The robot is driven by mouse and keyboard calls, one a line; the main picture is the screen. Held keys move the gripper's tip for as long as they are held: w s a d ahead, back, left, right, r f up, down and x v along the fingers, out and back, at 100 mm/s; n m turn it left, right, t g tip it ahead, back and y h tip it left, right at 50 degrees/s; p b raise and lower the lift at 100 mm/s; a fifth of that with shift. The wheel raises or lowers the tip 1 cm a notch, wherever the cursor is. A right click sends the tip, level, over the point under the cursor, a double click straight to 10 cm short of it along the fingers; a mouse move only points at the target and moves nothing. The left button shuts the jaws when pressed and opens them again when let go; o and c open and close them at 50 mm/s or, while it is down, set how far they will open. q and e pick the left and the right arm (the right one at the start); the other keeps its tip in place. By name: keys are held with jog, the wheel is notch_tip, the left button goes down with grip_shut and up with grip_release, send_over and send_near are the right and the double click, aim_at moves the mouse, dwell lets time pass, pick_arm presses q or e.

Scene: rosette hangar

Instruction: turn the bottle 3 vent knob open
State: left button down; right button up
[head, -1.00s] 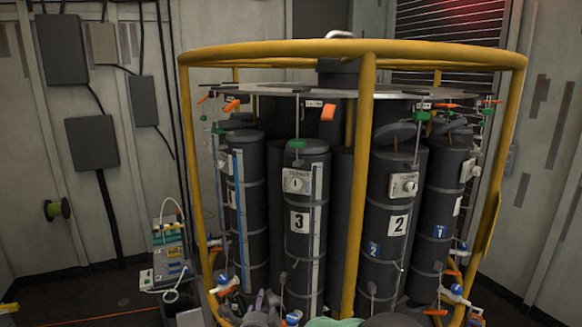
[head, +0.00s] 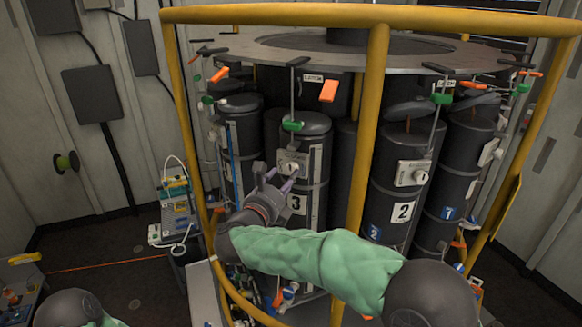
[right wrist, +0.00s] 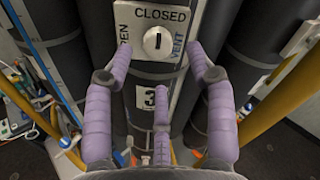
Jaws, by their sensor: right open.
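Bottle 3 (head: 312,172) is a dark upright cylinder with a white number 3 label (head: 297,203). Its vent knob (head: 291,168) is a round white dial on a pale plate. In the right wrist view the knob (right wrist: 157,42) has its dark mark upright, toward the word CLOSED above it; OPEN is printed at the left and VENT at the right. My right gripper (head: 276,178) is open in front of the plate. Its purple fingers (right wrist: 160,62) stand either side of the knob in the picture, apparently not touching it. My left gripper is out of view.
A yellow rail frame (head: 372,130) surrounds the bottles, with one post right of bottle 3. Bottle 2 (head: 402,185) stands to the right. A green clamp (head: 292,126) hangs above bottle 3. An instrument box (head: 178,205) stands at the left.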

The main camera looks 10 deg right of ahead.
aim_at(290, 171)
jog(key=x, duration=0.3)
jog(key=shift+w+p, duration=0.2)
jog(key=shift+p, duration=0.2)
jog(key=shift+w+r, duration=0.15)
jog(key=shift+w, duration=0.05)
jog(key=shift+w+d+f, duration=0.2)
jog(key=shift+w+d, duration=0.25)
jog(key=shift+w, duration=0.05)
jog(key=shift+s+a+r, duration=0.1)
jog(key=shift+s+a, duration=0.05)
jog(key=c, duration=0.7)
grip_shut()
